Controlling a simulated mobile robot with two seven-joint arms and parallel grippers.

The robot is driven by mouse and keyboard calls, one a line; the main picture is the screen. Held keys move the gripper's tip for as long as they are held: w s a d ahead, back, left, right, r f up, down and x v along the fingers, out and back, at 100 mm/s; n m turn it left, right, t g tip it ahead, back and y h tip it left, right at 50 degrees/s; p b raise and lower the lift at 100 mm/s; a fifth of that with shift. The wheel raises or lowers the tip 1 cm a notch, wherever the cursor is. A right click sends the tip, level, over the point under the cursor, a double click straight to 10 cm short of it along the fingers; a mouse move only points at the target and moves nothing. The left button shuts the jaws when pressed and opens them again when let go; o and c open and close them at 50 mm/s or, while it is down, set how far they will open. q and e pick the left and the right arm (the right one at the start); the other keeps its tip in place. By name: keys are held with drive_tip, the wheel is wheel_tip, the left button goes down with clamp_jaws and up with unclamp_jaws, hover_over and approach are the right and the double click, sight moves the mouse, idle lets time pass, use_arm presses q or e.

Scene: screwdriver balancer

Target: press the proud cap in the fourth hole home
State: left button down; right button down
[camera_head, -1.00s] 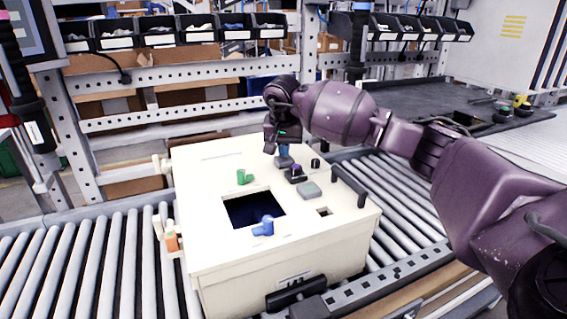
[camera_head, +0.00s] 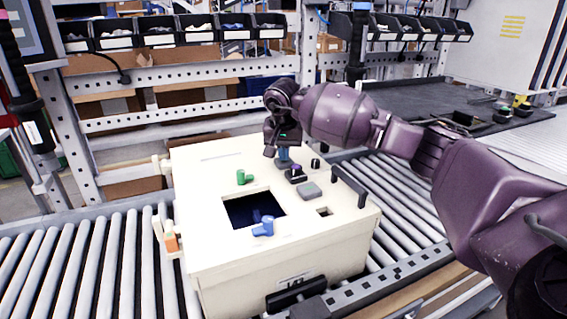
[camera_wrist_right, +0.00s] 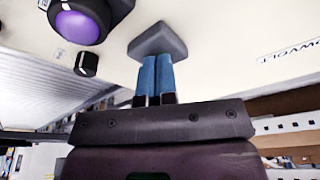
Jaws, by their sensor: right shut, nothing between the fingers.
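My right gripper (camera_head: 283,156) is over the far right part of a cream box's top (camera_head: 210,170). It is shut, pointing down, with nothing held between its blue fingers. In the right wrist view, the fingertips (camera_wrist_right: 157,60) meet a grey square cap (camera_wrist_right: 157,38), appearing to touch it. In the head view this cap is mostly hidden under the fingers. How far it stands above the panel is hard to tell. My left gripper is not in view.
A purple button on a dark base (camera_head: 296,174) and a black knob (camera_head: 315,163) are close to the right gripper. A black handle (camera_head: 349,186) stands at the right edge. Green (camera_head: 243,177) and blue (camera_head: 263,227) fittings flank a large dark opening. Rollers surround the box.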

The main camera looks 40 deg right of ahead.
drive_tip(key=shift+r, duration=0.75)
drive_tip(key=shift+r+p, duration=0.5)
drive_tip(key=shift+r, duration=1.25)
